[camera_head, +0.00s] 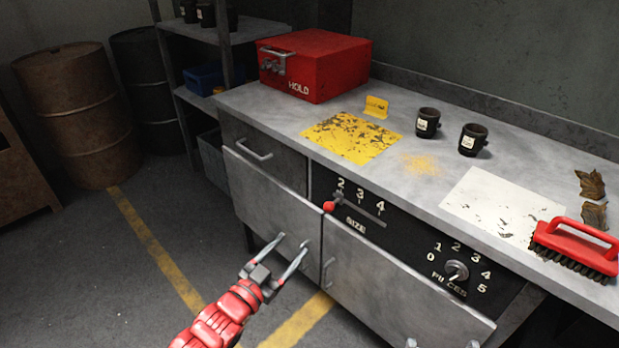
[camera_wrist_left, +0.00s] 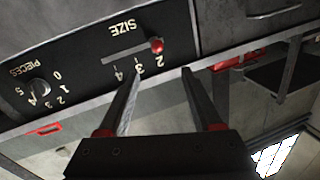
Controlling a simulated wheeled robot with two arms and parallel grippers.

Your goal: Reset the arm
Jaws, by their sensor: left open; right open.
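My left gripper (camera_head: 292,243) is open and empty in front of the cabinet doors, below the size slider's red knob (camera_head: 329,206). In the left wrist view its two fingers (camera_wrist_left: 160,74) stand apart with nothing between them. The red knob (camera_wrist_left: 157,46) shows there beyond the fingertips, on the black panel, apart from them. The pieces dial (camera_head: 457,270) is on the same panel, to the right. Only the fingertips of my right gripper (camera_head: 442,344) show at the bottom edge of the head view, spread apart; the rest is out of frame.
The grey counter (camera_head: 400,170) holds a red HOLD box (camera_head: 315,65), a yellow sheet (camera_head: 350,137), two dark mugs (camera_head: 428,122), a white sheet (camera_head: 500,204) and a red brush (camera_head: 577,248). Shelves (camera_head: 215,32) and barrels (camera_head: 80,112) stand left.

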